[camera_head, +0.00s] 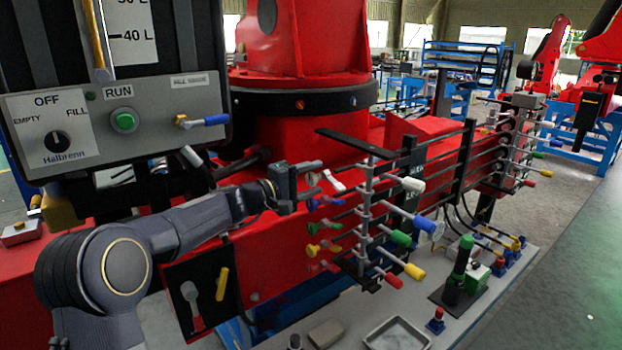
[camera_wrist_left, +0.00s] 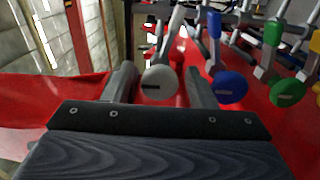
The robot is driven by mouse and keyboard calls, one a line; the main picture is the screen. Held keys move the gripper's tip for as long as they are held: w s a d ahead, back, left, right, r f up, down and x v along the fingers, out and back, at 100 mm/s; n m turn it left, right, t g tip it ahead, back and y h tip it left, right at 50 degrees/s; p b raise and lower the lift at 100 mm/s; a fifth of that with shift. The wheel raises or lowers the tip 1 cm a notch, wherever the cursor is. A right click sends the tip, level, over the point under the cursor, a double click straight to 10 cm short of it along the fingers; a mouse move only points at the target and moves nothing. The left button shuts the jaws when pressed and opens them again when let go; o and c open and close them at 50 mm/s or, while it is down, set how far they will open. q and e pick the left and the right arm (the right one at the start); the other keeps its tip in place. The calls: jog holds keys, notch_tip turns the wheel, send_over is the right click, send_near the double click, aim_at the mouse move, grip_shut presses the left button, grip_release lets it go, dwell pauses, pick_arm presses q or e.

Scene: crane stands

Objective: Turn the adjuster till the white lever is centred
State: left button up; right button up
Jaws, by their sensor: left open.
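The white adjuster (camera_head: 333,181) is on the left side of the same bank. My left gripper (camera_head: 314,183) is open in front of it, fingers pointing at the bank. In the left wrist view the round white end of the adjuster (camera_wrist_left: 158,83) shows between the two fingers (camera_wrist_left: 161,85), with gaps on both sides. Whether the fingers reach past it is hard to tell. My right gripper is not in view.
A blue adjuster (camera_head: 325,202) sits just below the white one; its round end (camera_wrist_left: 229,86) is close beside the right finger in the wrist view. A yellow adjuster (camera_head: 313,250) is lower. The control panel (camera_head: 120,125) stands at left. A metal tray (camera_head: 397,335) lies below.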

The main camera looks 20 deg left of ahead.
pick_arm(q)
jog(key=c, duration=0.9)
jog(key=shift+n, duration=0.3)
jog(key=n, duration=0.2)
jog(key=shift+n, duration=0.3)
jog(key=n, duration=0.3)
jog(key=shift+n, duration=0.3)
jog(key=n+p, duration=0.1)
jog(key=n, duration=0.4)
jog(key=shift+p, duration=0.4)
jog(key=n+p, duration=0.1)
jog(key=n, duration=0.2)
jog(key=shift+n+p, duration=0.9)
jog(key=shift+n, duration=0.5)
